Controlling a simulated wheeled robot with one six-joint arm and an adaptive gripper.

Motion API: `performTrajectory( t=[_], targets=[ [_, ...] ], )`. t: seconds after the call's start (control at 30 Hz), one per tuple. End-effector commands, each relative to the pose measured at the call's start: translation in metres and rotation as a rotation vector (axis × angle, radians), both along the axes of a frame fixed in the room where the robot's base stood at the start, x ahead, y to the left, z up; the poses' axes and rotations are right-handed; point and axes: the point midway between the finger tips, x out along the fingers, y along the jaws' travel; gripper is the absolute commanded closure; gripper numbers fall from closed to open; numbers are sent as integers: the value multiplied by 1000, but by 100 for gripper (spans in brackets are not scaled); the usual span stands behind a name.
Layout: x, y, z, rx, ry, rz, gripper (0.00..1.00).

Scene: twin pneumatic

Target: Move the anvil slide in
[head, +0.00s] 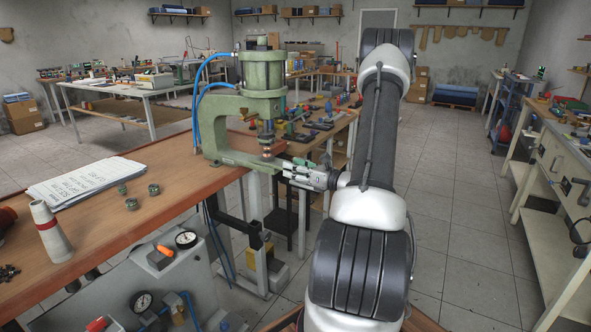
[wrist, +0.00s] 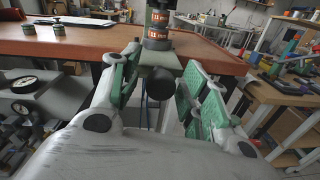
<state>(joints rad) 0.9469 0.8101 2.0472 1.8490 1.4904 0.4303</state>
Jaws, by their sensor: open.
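A green pneumatic press (head: 262,78) stands at the edge of the wooden bench, its ram pointing down over its lower arm. In the wrist view, a round black knob (wrist: 160,87) faces me below the press tooling with its red-and-white labels (wrist: 157,38). The knob seems to be the handle of the anvil slide; the slide's own position is hard to tell. My gripper (wrist: 158,80) is open, with green-padded fingers left and right of the knob and gaps visible on both sides. In the head view my gripper (head: 300,172) is at the press's lower front, hiding the knob.
The bench (head: 130,200) holds papers (head: 85,180), several small green parts (head: 131,203) and a cone with a red band (head: 50,231). Gauges (head: 186,239) sit below its front edge. Another bench with tools (head: 320,125) stands behind my gripper. The floor at right is open.

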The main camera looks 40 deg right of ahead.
Motion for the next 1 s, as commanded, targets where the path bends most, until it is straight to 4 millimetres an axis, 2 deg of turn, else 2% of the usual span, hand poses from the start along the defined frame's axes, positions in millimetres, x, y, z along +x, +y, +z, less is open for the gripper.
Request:
performTrajectory(
  t=[0.17,0.27,0.5,0.7,0.83,1.0],
  targets=[
    [-3,-1,0,0,0,-1,54],
    [-14,-6,0,1,1,-3,54],
    [-64,-24,0,1,1,-5,54],
    [-98,-35,0,0,0,-3,54],
    [-110,-39,0,0,0,-1,54],
    [-113,-39,0,0,0,1,54]
  ],
)
